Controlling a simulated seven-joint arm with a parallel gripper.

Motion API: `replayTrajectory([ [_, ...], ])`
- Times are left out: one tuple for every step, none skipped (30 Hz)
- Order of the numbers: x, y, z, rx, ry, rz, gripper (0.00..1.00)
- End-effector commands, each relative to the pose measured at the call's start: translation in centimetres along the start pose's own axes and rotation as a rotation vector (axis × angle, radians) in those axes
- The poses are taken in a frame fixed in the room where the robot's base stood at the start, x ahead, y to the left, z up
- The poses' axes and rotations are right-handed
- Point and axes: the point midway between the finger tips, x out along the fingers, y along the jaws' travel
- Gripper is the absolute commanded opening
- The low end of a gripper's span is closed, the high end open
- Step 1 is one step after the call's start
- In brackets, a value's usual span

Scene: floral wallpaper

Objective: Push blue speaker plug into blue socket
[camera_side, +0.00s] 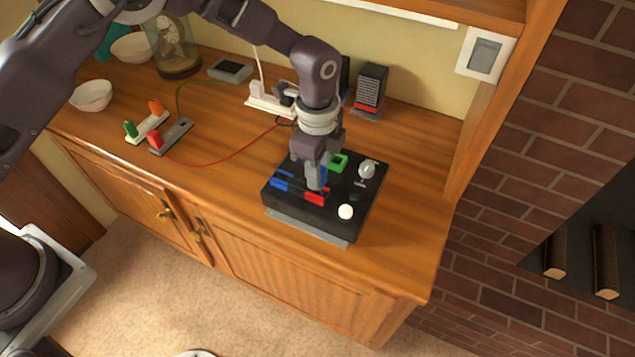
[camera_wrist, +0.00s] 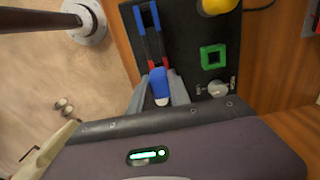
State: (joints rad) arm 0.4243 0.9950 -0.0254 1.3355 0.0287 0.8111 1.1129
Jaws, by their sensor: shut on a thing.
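My gripper (camera_side: 320,180) points down over the black box (camera_side: 298,213) and is shut on the blue plug. The plug (camera_wrist: 160,84) shows between the two grey fingers in the wrist view, with a pale end toward the camera. The blue socket (camera_wrist: 147,17) is on the box, to the left of the gripper in the side view (camera_side: 280,184). The red socket (camera_side: 316,199) is just below the fingers there. I cannot tell whether the plug touches the box.
Red and green plugs stand on holders (camera_side: 171,137) at the left. A power strip (camera_side: 268,103) lies behind. The counter right of the box is clear.

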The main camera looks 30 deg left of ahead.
Motion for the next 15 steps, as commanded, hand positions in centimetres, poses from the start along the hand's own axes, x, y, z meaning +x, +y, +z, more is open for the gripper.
replayTrajectory([
  [-0.5, -0.1, 0.0, 0.0, 0.001, -0.002, 0.0],
  [-0.7, 0.0, 0.0, 0.0, 0.001, -0.001, 0.0],
  [-1.0, 0.0, 0.0, 0.0, 0.0, -0.001, 0.0],
  [-1.2, 0.0, 0.0, 0.0, 0.0, -0.001, 0.0],
  [-1.5, 0.0, 0.0, 0.0, 0.0, -0.002, 0.0],
  [-1.8, -0.1, 0.0, 0.0, 0.0, -0.002, 0.0],
  [-2.0, -0.1, 0.0, 0.0, 0.0, -0.002, 0.0],
  [-2.3, -0.1, 0.0, 0.0, 0.0, -0.002, 0.0],
  [-2.6, -0.1, 0.0, 0.0, 0.0, -0.002, 0.0],
  [-2.8, -0.1, 0.0, 0.0, 0.0, -0.002, 0.0],
  [-3.0, -0.1, 0.0, 0.0, 0.0, -0.002, 0.0],
  [-3.3, 0.0, 0.0, 0.0, 0.0, -0.001, 0.0],
  [-3.5, 0.0, 0.0, 0.0, 0.0, -0.001, 0.0],
  [-3.7, 0.0, 0.0, 0.0, 0.0, -0.001, 0.0],
  [-3.9, 0.0, 0.0, 0.0, 0.0, -0.001, 0.0],
])
